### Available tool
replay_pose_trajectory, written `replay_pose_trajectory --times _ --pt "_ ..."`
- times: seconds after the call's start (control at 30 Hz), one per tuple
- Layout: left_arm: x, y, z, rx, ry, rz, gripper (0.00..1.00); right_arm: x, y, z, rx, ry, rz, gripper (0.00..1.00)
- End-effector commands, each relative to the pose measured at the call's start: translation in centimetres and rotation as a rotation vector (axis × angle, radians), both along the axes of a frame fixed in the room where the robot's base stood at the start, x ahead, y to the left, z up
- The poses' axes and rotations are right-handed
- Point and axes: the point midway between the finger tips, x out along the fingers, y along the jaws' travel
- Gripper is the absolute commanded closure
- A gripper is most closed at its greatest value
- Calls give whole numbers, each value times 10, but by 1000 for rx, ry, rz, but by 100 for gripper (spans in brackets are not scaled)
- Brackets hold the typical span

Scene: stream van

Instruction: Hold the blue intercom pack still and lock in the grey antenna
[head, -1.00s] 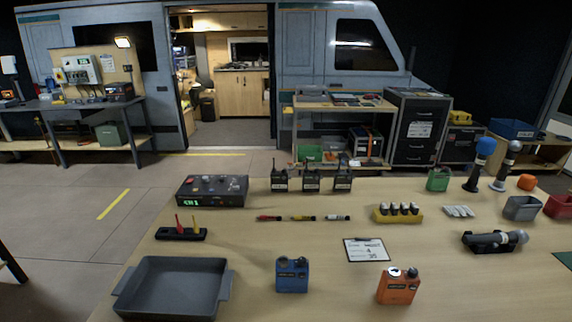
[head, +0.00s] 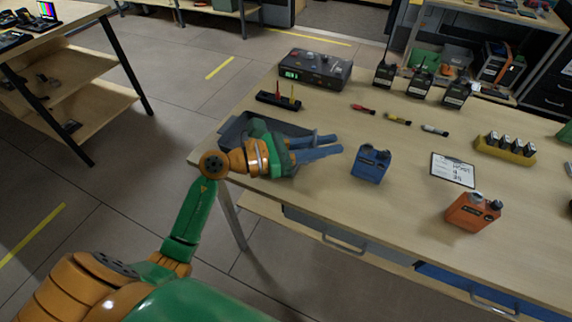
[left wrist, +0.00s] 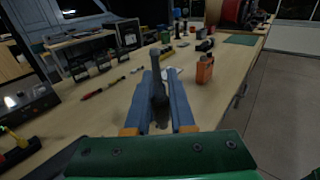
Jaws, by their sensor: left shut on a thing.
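The blue intercom pack (head: 370,164) stands upright on the table in the head view, with dark fittings on its top. In the left wrist view it does not show clearly; my fingers may hide it. My left gripper (head: 328,146) points right toward the pack, a short gap away from it and not touching. In the left wrist view my left gripper (left wrist: 160,90) is shut on a dark upright thing (left wrist: 158,98) with a thin top, which looks like the grey antenna. My right gripper is not in view.
An orange pack (head: 472,212) stands right of the blue one. A clipboard (head: 453,169), several small coloured sticks and a yellow battery rack (head: 505,149) lie beyond. A black stand (head: 278,102) holds a red and a yellow antenna. The grey tray (head: 234,128) is partly behind my left gripper.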

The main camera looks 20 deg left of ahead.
Motion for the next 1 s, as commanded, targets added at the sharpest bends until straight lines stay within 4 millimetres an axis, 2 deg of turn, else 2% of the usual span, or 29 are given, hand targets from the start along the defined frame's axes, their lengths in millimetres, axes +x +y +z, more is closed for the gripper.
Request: replay_pose_trajectory --times 0.03,0.2,0.3,0.4,0.6,1.0 --pt "21 -16 1 -1 -2 7 100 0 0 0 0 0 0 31" --pt "86 -71 -2 5 -3 77 100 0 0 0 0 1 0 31" --pt "117 -89 -2 6 -5 141 100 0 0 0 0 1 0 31" --pt "138 -94 3 7 -7 197 100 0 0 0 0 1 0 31" --pt "156 -93 11 0 -2 251 100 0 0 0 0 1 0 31" --pt "155 -94 8 4 -1 247 100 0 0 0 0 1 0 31"
